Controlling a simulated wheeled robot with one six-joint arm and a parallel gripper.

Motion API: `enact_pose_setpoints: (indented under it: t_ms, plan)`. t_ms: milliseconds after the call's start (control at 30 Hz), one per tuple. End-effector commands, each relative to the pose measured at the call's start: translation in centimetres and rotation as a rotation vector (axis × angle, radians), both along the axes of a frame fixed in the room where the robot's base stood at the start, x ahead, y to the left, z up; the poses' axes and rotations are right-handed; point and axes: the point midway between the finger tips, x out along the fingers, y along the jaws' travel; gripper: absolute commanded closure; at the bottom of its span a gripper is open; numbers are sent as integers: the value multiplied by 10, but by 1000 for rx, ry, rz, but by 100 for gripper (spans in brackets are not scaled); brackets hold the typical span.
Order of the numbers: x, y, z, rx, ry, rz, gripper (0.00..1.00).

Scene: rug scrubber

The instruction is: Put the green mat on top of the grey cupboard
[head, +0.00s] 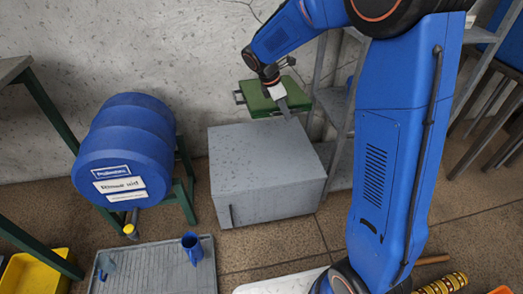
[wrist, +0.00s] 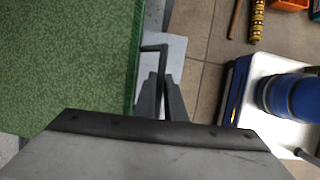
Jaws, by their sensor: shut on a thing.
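The green mat (head: 256,103) is a flat tray-like piece with a handle at its left side in the head view. It is held near the back edge of the grey cupboard (head: 262,150); whether it touches the top, I cannot tell. My gripper (head: 283,104) is shut on the mat at its right side. In the wrist view the mat's speckled green face (wrist: 65,60) fills the left, and a dark handle (wrist: 154,48) runs from its edge to my gripper fingers (wrist: 162,98). The cupboard's flat top is bare in front.
A blue barrel (head: 125,145) on a green stand is left of the cupboard. A grey tray (head: 150,270) with a blue jug (head: 192,248) lies in front. A yellow bin (head: 35,275) is at lower left. Grey shelving (head: 335,105) stands close on the right, and a wall behind.

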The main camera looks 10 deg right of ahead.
Motion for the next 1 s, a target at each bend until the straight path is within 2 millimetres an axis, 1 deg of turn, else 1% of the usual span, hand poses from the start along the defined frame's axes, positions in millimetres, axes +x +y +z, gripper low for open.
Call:
enact_pose_setpoints:
  t_ms: [33, 100, 200, 300, 400, 500, 567, 767, 833, 1000]
  plan:
    - [-5, 2, -28, -1, 7, -4, 100]
    - [-11, 5, -62, -2, 5, -12, 100]
    - [-22, 9, -104, -2, 2, -22, 100]
    - [-34, 12, -136, -1, -2, -34, 100]
    - [-43, 14, -158, -1, -7, -41, 100]
    - [-48, 16, -170, 0, -11, -47, 100]
    - [-47, 19, -173, 0, -19, -48, 100]
    - [-26, 41, -176, 1, -76, -42, 100]
    - [-22, 46, -181, 2, -87, -43, 100]
    - [-21, 46, -208, 1, -87, -43, 100]
